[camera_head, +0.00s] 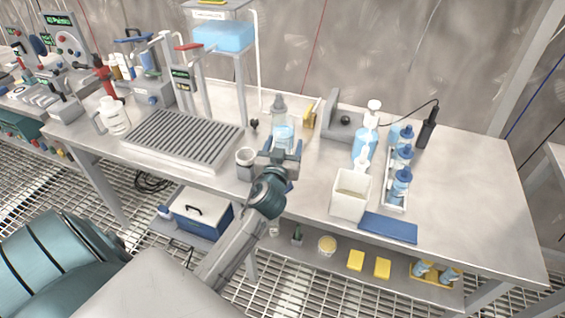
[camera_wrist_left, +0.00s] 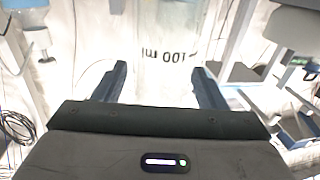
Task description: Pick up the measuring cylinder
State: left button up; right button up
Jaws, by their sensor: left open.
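My left gripper (camera_head: 281,147) is over the bench near its front edge, with its arm coming up from below. In the left wrist view its two fingers (camera_wrist_left: 160,85) are apart, and the gripper is open. A clear vessel marked "100 ml" (camera_wrist_left: 170,35), which looks like the measuring cylinder, stands ahead of and between the fingertips. In the head view a clear vessel (camera_head: 280,112) with pale blue in it stands just behind the gripper, which partly hides its lower part. I cannot tell whether the fingers touch it. My right gripper is not in view.
A ridged drying tray (camera_head: 183,139) lies farther left. A white bin (camera_head: 350,194), pump bottle (camera_head: 363,142), rack of blue-capped bottles (camera_head: 394,201) and blue mat (camera_head: 388,228) are to the right. The far right bench is clear.

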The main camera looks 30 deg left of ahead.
pick_arm(q)
jog(key=c, duration=1.4)
jog(key=shift+r, duration=0.15)
